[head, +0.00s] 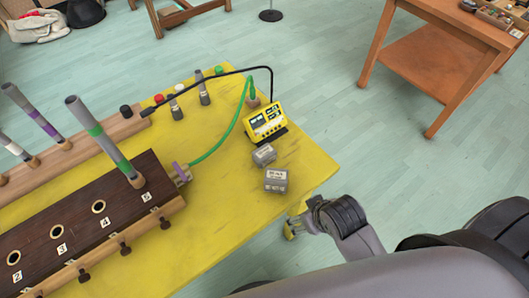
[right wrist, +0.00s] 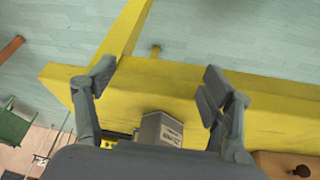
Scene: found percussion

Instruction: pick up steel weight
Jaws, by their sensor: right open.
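Two small grey blocks with white labels stand on the yellow table in the head view, a nearer one (head: 276,183) and a smaller one (head: 264,155) behind it. I cannot read the labels to tell which is the steel weight. My right gripper (head: 307,212) is just off the table's right edge, to the lower right of both blocks and apart from them. In the right wrist view its fingers (right wrist: 158,80) are spread and empty. One labelled grey block (right wrist: 160,130) shows between them, partly hidden by the gripper body. My left gripper is out of view.
A yellow device (head: 265,122) stands behind the blocks on the yellow table (head: 222,222). A green cable and a black cable run nearby. A dark wooden box with round holes (head: 85,215) and several upright tubes fill the left. A wooden table (head: 425,75) stands at upper right.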

